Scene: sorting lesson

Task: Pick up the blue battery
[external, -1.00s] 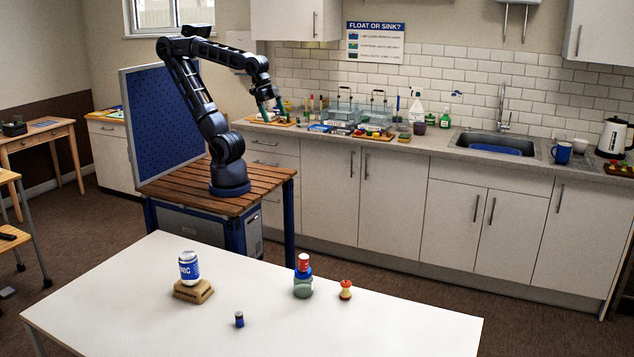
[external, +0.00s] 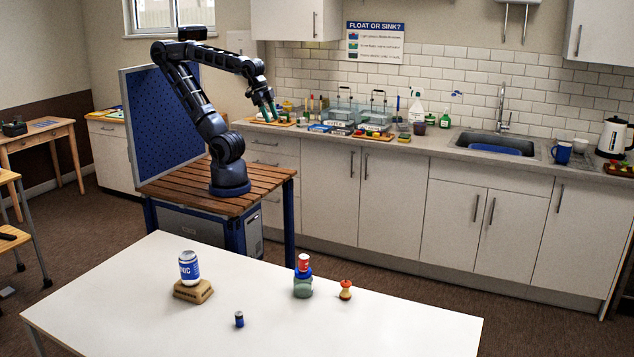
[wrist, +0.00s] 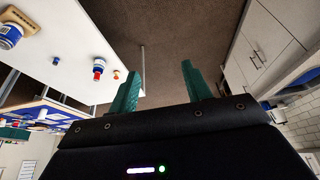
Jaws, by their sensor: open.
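The blue battery (external: 239,319) is a small dark blue cylinder standing upright on the front part of the white table (external: 370,318). It also shows small in the wrist view (wrist: 56,61), on the table at upper left. My gripper (external: 268,112) is high above and behind the table, near the counter, far from the battery. Its two green fingers (wrist: 160,85) are apart with nothing between them in the wrist view.
A white and blue can (external: 189,267) stands on a tan block (external: 193,292) left of the battery. The table front is clear.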

